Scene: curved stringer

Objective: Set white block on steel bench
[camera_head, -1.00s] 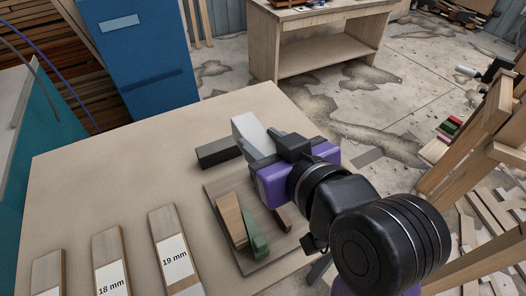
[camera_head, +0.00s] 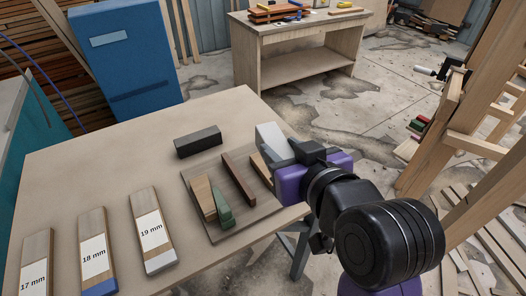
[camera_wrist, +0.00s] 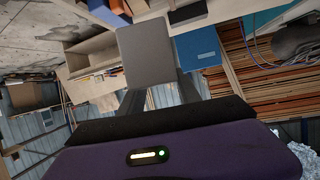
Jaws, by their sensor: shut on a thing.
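The white block (camera_head: 269,137) is in the grip of my gripper (camera_head: 279,150), tilted, beside the right edge of the wooden table (camera_head: 110,160). In the wrist view the block (camera_wrist: 147,52) looks grey and stands out beyond the fingers of my gripper (camera_wrist: 160,94). My gripper hides the block's lower end in the head view. I cannot tell for sure which surface is the steel bench; a teal unit with a grey top (camera_head: 12,100) shows in part at the left edge.
A dark board (camera_head: 215,225) carries several wood pieces and a green wedge (camera_head: 222,208). A black block (camera_head: 198,142) lies behind it. Labelled strips (camera_head: 152,232) lie at the front left. A workbench (camera_head: 300,50) stands behind, and a timber frame (camera_head: 455,125) at right.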

